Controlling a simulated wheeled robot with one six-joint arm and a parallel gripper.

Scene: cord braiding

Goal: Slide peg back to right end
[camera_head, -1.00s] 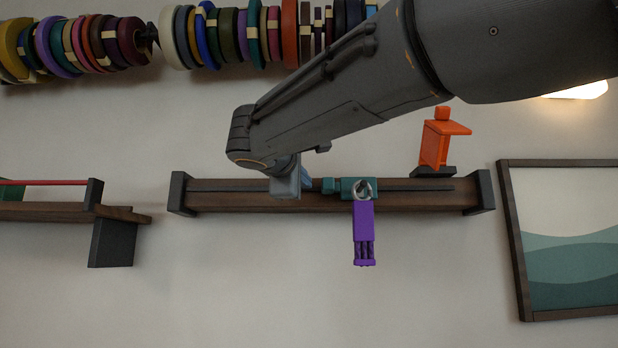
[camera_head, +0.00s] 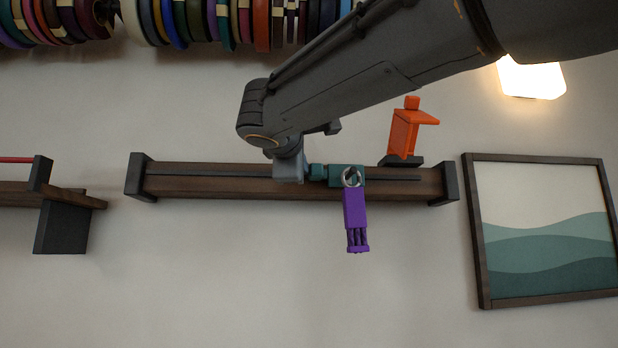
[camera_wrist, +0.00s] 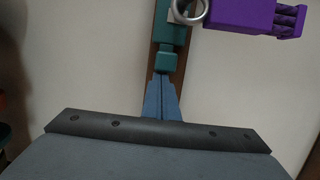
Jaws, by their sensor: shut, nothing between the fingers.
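The teal peg (camera_head: 346,175) sits on the slotted dark wooden rail (camera_head: 230,187), right of its middle. A metal ring (camera_head: 352,177) on it holds a purple cord piece (camera_head: 356,220), which hangs below. Bare rail lies between the peg and the right end block (camera_head: 450,182). My gripper (camera_head: 305,172) is shut and empty, left of the peg's knob. In the wrist view the shut fingertips (camera_wrist: 162,77) point at the teal knob (camera_wrist: 165,58) and appear to touch it.
An orange stand (camera_head: 404,132) sits behind the rail near its right end. A framed picture (camera_head: 545,230) hangs to the right, with a lamp (camera_head: 530,78) above. Rolls of cord or tape (camera_head: 222,20) line the top. Another rack (camera_head: 62,225) is at left.

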